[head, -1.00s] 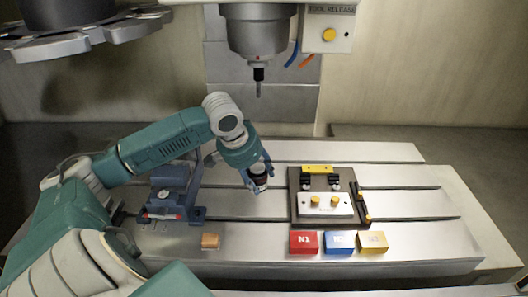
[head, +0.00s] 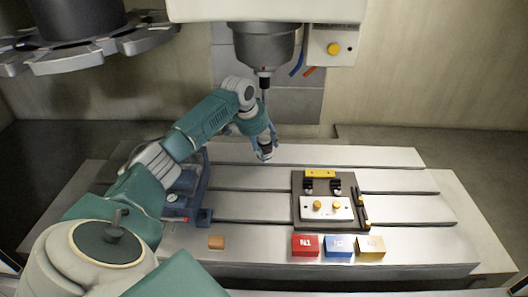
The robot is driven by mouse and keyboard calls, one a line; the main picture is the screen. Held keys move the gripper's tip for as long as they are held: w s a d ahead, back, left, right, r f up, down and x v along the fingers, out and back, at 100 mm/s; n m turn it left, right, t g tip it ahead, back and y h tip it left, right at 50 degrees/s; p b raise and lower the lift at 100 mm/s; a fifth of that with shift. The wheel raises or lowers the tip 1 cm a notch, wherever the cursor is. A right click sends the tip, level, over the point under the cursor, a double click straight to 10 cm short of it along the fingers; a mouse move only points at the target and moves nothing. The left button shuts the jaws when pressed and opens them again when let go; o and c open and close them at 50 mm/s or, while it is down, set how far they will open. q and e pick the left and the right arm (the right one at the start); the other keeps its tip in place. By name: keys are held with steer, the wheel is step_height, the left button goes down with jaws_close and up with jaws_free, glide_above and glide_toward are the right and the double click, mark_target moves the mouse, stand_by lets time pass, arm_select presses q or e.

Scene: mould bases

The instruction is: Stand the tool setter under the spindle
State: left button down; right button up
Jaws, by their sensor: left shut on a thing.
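The spindle (head: 264,45) hangs at the top middle with a thin dark tool (head: 264,84) pointing down. My left gripper (head: 264,153) is shut on the tool setter (head: 266,146), a small dark and pale piece mostly hidden by the fingers. It holds the setter below the spindle tool, close over the back part of the slotted machine table (head: 340,155). I cannot tell whether the setter touches the table. My right gripper is not in view.
A dark fixture plate (head: 297,215) with a white block (head: 326,208) stands right of centre. Red (head: 305,246), blue (head: 338,247) and yellow (head: 371,247) blocks line the front. A tool carousel (head: 90,50) hangs upper left.

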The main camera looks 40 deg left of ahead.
mark_target(264, 153)
arm_select(q)
steer(key=shift+w+a+r, duration=0.15)
steer(key=shift+w+r, duration=0.1)
step_height(264, 153, down, 3)
steer(key=shift+f+p, duration=0.1)
steer(key=shift+p, duration=0.8)
steer(key=shift+f, duration=0.25)
steer(key=c, duration=0.8)
jaws_free()
steer(key=shift+s+f, duration=0.15)
